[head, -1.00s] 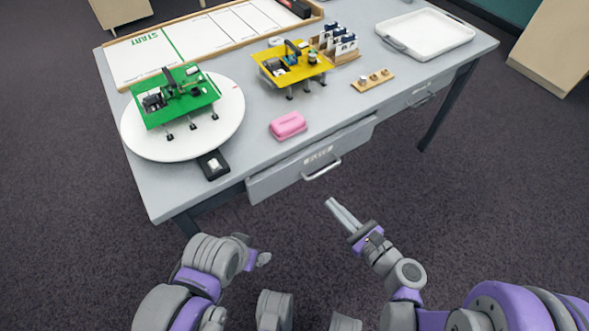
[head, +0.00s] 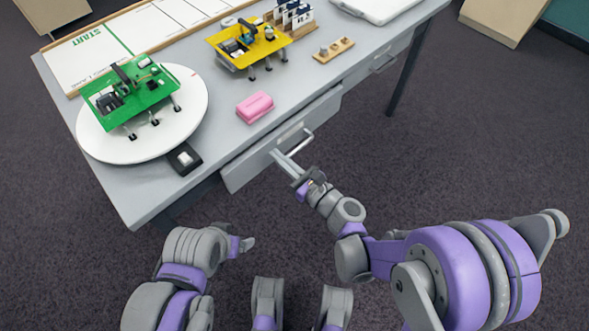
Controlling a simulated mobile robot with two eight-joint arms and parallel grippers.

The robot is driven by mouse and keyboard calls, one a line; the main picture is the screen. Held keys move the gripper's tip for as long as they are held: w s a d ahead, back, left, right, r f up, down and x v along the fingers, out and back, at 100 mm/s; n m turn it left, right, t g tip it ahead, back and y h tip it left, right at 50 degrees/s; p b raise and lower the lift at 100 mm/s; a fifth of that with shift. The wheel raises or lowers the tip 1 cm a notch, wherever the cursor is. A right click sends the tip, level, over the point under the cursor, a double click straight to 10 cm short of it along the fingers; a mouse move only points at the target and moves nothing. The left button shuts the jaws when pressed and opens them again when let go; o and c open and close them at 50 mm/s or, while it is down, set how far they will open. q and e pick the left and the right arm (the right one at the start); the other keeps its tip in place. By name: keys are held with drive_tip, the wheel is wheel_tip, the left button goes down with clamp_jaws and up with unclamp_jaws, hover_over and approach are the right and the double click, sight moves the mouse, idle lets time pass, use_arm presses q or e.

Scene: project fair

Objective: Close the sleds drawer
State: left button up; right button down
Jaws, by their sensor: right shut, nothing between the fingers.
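The drawer (head: 246,171) under the table's front edge has a grey front with a bar handle (head: 302,143) and a small label too blurred to read. Its front appears to stand slightly out from the table edge; the exact gap is hard to judge. My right gripper (head: 276,154) is shut and empty, its fingertips at the drawer front just left of the handle. I cannot tell whether they touch it. My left gripper (head: 247,243) is low, in front of the table and away from the drawer; its fingers are too unclear to read.
On the grey table (head: 140,195) are a white turntable (head: 190,105) with a green sled, a black switch box (head: 184,158), a pink block (head: 255,107), a yellow sled (head: 232,57) and a wooden peg strip (head: 333,50). A second drawer (head: 370,72) is farther right. Floor in front is clear.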

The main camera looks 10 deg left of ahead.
sight(266, 146)
drive_tip(key=shift+x, duration=1.05)
drive_tip(key=x, duration=0.4)
drive_tip(key=shift+w+a, duration=0.1)
drive_tip(key=shift+a, duration=0.05)
drive_tip(key=shift+w+a, duration=0.1)
drive_tip(key=shift+r, duration=0.1)
